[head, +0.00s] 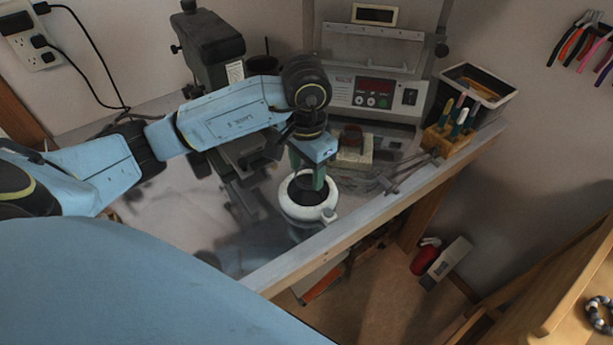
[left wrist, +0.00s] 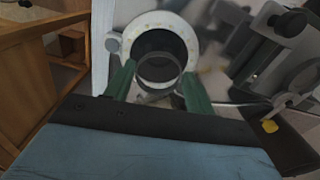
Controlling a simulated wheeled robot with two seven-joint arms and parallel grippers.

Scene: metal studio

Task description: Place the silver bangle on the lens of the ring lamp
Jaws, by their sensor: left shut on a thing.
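The ring lamp (head: 287,208) is a white ring around a dark round lens, at the table's front edge in the head view. Its white ring also shows at the top of the left wrist view (left wrist: 122,45). My left gripper (head: 309,184) points down over the lens. In the left wrist view its green fingers (left wrist: 158,70) are shut on the silver bangle (left wrist: 158,85), a thin grey hoop seen against the dark lens. I cannot tell whether the bangle touches the lens. In the head view the bangle is hardly distinguishable. My right gripper is not in view.
A grey machine with a control panel (head: 374,95) stands behind the lamp, and a dark machine (head: 212,45) stands at back left. A wooden tool block (head: 440,135) and metal tools (head: 400,172) lie right of the lamp. The metal table (head: 180,225) is clear at left.

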